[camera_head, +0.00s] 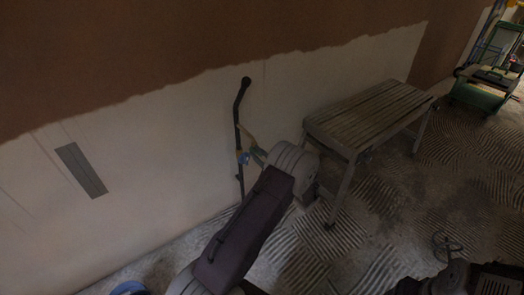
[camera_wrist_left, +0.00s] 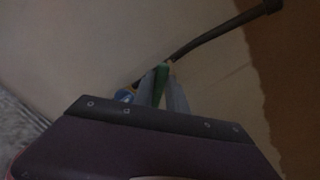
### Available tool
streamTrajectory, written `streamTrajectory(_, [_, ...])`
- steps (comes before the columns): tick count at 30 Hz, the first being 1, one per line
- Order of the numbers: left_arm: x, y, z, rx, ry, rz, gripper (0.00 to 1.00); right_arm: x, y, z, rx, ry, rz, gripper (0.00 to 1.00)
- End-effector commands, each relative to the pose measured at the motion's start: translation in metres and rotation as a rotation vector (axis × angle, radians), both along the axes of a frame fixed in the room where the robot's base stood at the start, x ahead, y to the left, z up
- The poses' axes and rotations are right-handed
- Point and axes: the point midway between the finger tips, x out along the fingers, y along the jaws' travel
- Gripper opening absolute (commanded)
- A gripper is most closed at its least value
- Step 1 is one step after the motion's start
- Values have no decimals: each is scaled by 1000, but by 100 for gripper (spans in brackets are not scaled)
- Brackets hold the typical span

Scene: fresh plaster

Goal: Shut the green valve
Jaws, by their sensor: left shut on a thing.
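A dark pipe (camera_head: 238,120) runs up the pale wall, and its bent upper end also shows in the left wrist view (camera_wrist_left: 225,36). The green valve handle (camera_wrist_left: 161,84) lies between the fingers of my left gripper (camera_wrist_left: 163,88). In the head view this gripper (camera_head: 256,152) is at the pipe, shut on the handle, most of which its fingers hide. A small blue part (camera_head: 243,158) sits on the pipe beside the fingers, and it shows as a blue round shape (camera_wrist_left: 124,96) in the wrist view.
A slatted wooden bench (camera_head: 365,115) stands right of my left arm, close to the wall. A grey vent plate (camera_head: 81,170) is on the wall at left. A green cart (camera_head: 482,88) stands far right. The ridged floor (camera_head: 390,190) is open between.

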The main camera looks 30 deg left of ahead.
Motion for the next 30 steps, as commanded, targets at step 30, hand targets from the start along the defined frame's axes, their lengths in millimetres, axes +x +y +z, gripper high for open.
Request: streamTrajectory(30, [-14,5,-35,-286,-675,-2,0,0,0,-104,0,-1,0,73])
